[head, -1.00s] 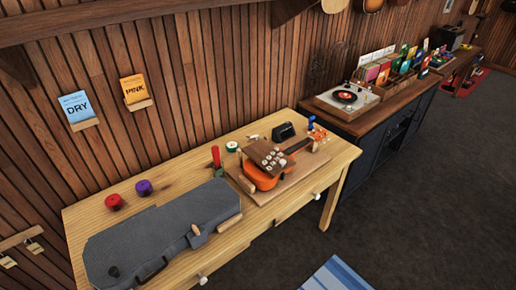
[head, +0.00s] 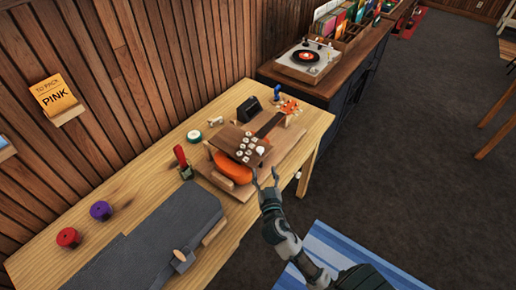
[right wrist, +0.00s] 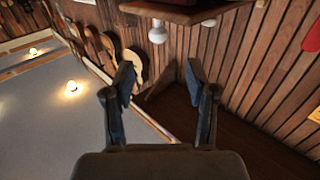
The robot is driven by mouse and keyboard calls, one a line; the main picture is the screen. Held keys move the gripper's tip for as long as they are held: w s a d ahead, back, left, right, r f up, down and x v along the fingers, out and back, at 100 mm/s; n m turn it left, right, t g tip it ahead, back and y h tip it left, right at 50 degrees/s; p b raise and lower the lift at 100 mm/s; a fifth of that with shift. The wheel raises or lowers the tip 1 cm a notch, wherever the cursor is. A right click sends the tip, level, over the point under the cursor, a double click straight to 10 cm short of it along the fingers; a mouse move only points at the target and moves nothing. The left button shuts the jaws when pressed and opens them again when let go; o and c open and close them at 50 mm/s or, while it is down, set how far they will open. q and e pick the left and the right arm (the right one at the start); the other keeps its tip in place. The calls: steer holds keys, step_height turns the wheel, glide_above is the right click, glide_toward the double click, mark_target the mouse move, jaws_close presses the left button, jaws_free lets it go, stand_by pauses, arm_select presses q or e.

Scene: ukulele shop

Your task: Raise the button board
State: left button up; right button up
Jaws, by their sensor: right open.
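The button board (head: 238,141) is a dark brown board with several white buttons. It lies across the orange ukulele (head: 232,167) on a wooden base on the workbench. My right gripper (head: 265,174) is open and empty, just in front of and right of the board, apart from it in the picture. In the right wrist view its fingers (right wrist: 160,75) are spread with nothing between them. A dark wooden piece (right wrist: 185,12) with a white round knob shows above them there; I cannot tell if it is the board. My left gripper is not in view.
On the workbench (head: 150,203) stand a red-handled tool (head: 181,158), red (head: 67,237) and purple (head: 101,210) spools, a black box (head: 249,109) and a grey case (head: 150,248). A turntable (head: 312,58) is on the cabinet behind. Open floor lies to the right.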

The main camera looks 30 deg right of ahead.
mark_target(261, 153)
steer(key=x, duration=1)
steer(key=shift+w+d+f, duration=0.1)
steer(key=shift+w+d, duration=0.15)
steer(key=shift+d, duration=0.1)
steer(key=shift+w, duration=0.45)
jaws_close()
